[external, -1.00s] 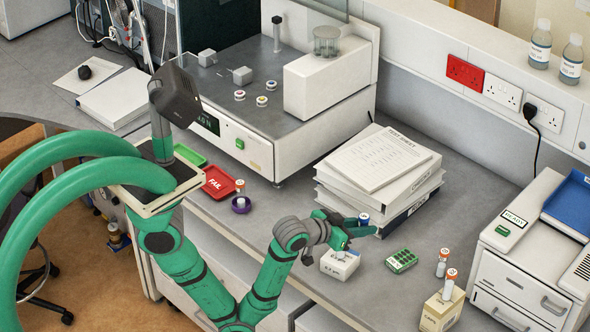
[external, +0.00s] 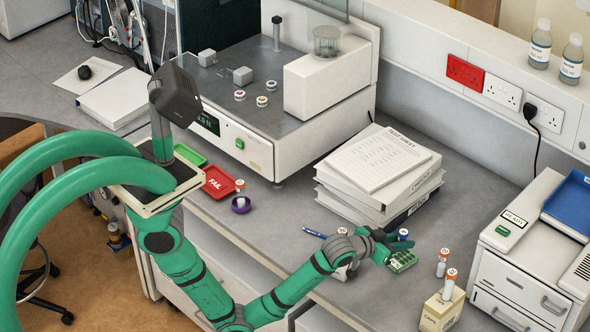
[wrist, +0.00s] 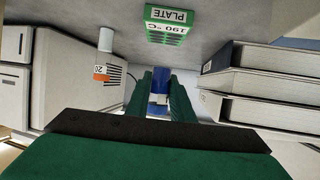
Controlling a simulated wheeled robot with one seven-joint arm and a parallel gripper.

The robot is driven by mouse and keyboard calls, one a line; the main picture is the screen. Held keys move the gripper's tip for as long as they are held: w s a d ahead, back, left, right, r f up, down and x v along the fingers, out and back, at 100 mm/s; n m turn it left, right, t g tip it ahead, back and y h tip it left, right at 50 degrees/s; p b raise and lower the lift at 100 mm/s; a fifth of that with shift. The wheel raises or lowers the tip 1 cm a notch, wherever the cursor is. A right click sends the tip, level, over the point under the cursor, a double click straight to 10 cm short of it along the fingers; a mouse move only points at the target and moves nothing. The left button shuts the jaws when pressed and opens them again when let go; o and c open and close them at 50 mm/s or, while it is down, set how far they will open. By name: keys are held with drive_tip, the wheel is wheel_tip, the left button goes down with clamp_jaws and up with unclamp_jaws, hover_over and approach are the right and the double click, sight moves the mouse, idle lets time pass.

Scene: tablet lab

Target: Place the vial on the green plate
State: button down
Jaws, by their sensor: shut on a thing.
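The vial (external: 403,234) has a blue cap and a pale body, and my gripper (external: 392,241) is shut on it. In the wrist view the vial (wrist: 160,84) sits between the two green fingers of my gripper (wrist: 161,96). The green plate (external: 404,262) lies on the bench just in front of and below the held vial. In the wrist view the plate (wrist: 169,17) is at the top, with a white label, apart from the vial. The vial's lower part is mostly hidden in the external view.
A stack of binders (external: 378,180) stands behind my gripper. Orange-capped vials, one on the bench (external: 443,262) and one in a cream box (external: 441,311), stand to the right, near a white machine (external: 530,260). A blue pen (external: 314,233) lies to the left.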

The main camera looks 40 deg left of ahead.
sight(402, 258)
drive_tip(key=shift+w+d+f, duration=0.1)
drive_tip(key=shift+w+f, duration=0.15)
drive_tip(key=shift+f, duration=0.1)
drive_tip(key=shift+w+f, duration=0.15)
drive_tip(key=shift+f, duration=1.55)
drive_tip(key=shift+f, duration=0.15)
drive_tip(key=c, duration=1.5)
unclamp_jaws()
drive_tip(key=shift+c, duration=0.2)
drive_tip(key=shift+r, duration=0.2)
drive_tip(key=v, duration=1.2)
